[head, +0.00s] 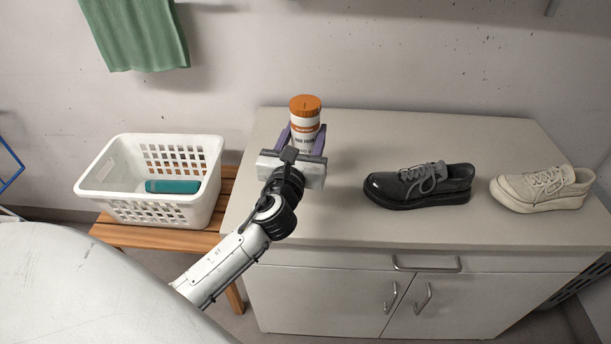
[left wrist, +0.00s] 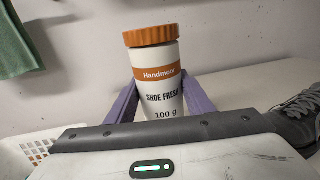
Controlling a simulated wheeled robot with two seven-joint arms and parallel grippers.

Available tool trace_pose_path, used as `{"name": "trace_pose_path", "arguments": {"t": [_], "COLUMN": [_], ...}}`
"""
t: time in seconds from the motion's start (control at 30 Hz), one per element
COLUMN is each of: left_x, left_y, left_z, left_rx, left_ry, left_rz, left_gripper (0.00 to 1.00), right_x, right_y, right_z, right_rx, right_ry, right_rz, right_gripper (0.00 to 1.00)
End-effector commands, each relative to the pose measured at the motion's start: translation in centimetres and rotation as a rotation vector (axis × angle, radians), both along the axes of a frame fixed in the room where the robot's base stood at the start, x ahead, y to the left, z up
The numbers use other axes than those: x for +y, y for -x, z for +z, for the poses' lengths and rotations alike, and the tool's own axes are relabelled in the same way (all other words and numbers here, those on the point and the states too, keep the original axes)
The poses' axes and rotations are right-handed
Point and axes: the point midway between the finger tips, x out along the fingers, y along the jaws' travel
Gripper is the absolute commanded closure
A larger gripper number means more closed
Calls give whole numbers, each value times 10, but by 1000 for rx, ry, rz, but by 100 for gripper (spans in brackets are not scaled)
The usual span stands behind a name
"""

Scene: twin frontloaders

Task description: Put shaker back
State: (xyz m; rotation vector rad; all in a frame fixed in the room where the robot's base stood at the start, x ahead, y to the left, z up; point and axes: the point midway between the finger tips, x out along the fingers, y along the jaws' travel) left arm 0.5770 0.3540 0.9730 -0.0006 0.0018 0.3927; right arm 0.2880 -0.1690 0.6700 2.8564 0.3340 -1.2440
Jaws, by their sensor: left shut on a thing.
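The shaker (head: 305,121) is a white container with an orange lid and an orange band; its label reads "SHOE FRESH" in the left wrist view (left wrist: 160,85). My left gripper (head: 304,140) is shut on it, with a purple finger on each side of its body. The shaker is upright at the left part of the cabinet top (head: 420,135). Its base is hidden behind the gripper, so I cannot tell whether it touches the surface. My right gripper is in neither view.
A black shoe (head: 420,186) and a cream shoe (head: 542,188) stand on the cabinet top to the right. A white basket (head: 160,210) holding a teal object (head: 173,186) sits on a wooden bench (head: 160,237) at the left. The cabinet top behind the shoes is clear.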

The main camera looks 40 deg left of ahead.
Motion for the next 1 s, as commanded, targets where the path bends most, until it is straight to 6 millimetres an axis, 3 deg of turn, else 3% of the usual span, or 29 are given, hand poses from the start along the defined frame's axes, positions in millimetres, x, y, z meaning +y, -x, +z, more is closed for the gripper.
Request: {"name": "trace_pose_path", "arguments": {"t": [0.2,0.6,1.0], "left_x": [2,1,1], "left_y": [-2,-2,-2], "left_z": [-45,-93,-98], "left_rx": [5,2,1], "left_ry": [1,0,-1], "left_rz": [5,3,3], "left_gripper": [78,78,78], "right_x": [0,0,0], "right_y": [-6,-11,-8], "right_z": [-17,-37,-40], "right_rx": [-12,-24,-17], "right_ry": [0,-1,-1], "right_rz": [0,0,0], "right_gripper": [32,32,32]}}
